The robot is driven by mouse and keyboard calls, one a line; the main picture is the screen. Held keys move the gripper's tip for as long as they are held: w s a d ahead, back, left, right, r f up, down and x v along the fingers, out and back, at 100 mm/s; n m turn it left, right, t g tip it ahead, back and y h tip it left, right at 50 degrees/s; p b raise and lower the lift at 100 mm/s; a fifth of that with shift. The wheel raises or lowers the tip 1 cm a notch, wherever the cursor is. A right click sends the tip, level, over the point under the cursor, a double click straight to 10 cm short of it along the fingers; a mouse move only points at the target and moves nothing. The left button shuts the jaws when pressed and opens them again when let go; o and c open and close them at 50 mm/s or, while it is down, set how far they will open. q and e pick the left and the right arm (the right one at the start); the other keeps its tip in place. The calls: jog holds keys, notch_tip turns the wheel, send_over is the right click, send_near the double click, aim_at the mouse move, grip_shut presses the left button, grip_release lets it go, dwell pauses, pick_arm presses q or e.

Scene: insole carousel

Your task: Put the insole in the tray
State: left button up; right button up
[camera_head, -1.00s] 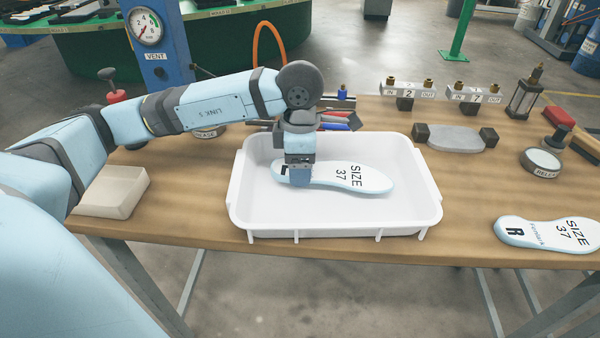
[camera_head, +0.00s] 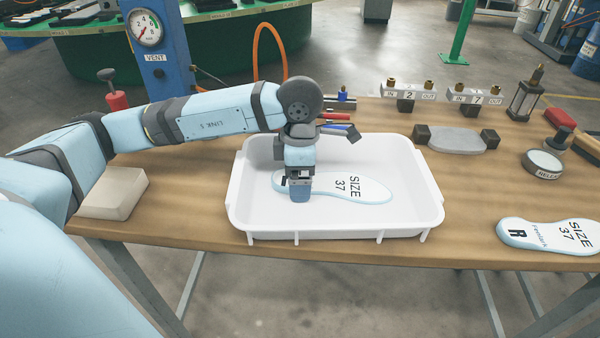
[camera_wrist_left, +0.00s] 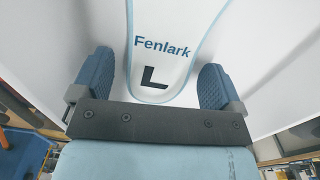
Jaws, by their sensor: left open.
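A white insole marked SIZE 37 (camera_head: 352,187) lies in the white tray (camera_head: 270,226), its long axis running left to right. My left gripper (camera_head: 299,192) is over the insole's left part and hides some of it. In the left wrist view the insole (camera_wrist_left: 165,68) shows "Fenlark" and an "L", and its end lies between the two blue fingers of my left gripper (camera_wrist_left: 156,88). The fingers are open, with gaps on both sides. A second insole marked R and SIZE 37 (camera_head: 548,236) lies on the table right of the tray. My right gripper is not in view.
The wooden table (camera_head: 470,200) is clear between the tray and the second insole. A pale block (camera_head: 113,194) sits left of the tray. A grey pad between dark blocks (camera_head: 456,139), valve fittings (camera_head: 406,93) and a round button (camera_head: 541,163) stand behind and right.

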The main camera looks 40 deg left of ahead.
pick_arm(q)
jog(key=shift+r, duration=0.25)
notch_tip(320, 180, up, 12)
jog(key=p, duration=0.2)
jog(key=shift+f+p, duration=0.15)
jog(key=shift+p, duration=0.2)
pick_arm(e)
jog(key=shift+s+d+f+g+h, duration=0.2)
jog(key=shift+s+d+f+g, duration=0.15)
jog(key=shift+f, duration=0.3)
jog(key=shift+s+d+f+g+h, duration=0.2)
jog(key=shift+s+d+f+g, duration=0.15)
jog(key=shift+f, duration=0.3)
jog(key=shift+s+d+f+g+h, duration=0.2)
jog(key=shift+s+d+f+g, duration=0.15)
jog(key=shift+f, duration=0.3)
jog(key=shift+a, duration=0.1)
